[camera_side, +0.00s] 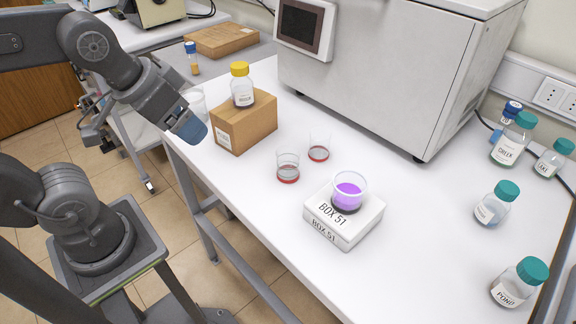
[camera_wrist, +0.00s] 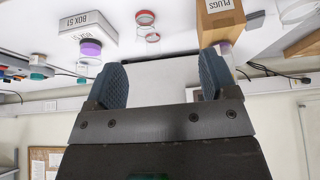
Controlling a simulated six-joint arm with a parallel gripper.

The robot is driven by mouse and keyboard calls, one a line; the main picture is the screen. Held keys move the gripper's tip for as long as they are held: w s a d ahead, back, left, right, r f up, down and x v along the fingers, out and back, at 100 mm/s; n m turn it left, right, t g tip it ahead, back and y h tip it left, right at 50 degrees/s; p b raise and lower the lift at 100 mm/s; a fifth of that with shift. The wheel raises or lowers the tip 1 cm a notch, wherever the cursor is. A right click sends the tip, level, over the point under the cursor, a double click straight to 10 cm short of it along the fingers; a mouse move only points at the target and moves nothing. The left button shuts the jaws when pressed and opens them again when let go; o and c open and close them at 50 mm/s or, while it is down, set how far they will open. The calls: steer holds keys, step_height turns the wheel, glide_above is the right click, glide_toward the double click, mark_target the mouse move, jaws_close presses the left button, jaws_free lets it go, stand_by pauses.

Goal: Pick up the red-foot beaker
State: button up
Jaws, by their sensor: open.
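Two clear red-foot beakers stand upright on the white bench: one nearer the front edge (camera_side: 288,168) and one a little behind and to its right (camera_side: 319,149). In the wrist view, which looks upside down, one red-foot beaker (camera_wrist: 145,18) and another (camera_wrist: 152,37) show near the top, beyond the fingertips. My gripper (camera_side: 190,130) hangs left of the cardboard box in the side view, apart from both beakers. In the wrist view my gripper (camera_wrist: 160,85) has its two blue fingers spread wide with nothing between them.
A cardboard box (camera_side: 238,133) carrying a yellow-capped bottle (camera_side: 241,86) stands between my gripper and the beakers. A white block marked BOX 51 (camera_side: 343,228) carries a purple-filled beaker (camera_side: 349,190). A large grey machine (camera_side: 390,70) stands behind; several teal-capped bottles (camera_side: 495,207) are at right.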

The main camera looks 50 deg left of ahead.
steer(key=w+d+n+g, duration=0.2)
steer(key=w+n+g, duration=0.1)
steer(key=w+n, duration=0.55)
steer(key=n+g, duration=0.3)
steer(key=n, duration=0.3)
glide_toward(288, 165)
steer(key=w+a+r, duration=0.1)
steer(key=a, duration=0.2)
steer(key=shift+m, duration=0.25)
steer(key=f, duration=0.8)
steer(key=shift+w+d+f, duration=0.15)
steer(key=shift+d, duration=0.15)
steer(key=shift+d+f, duration=0.15)
steer(key=shift+f, duration=1.15)
steer(key=shift+d+f, duration=0.15)
steer(key=shift+f, duration=1.2)
steer(key=shift+c, duration=0.4)
steer(key=c, duration=0.9)
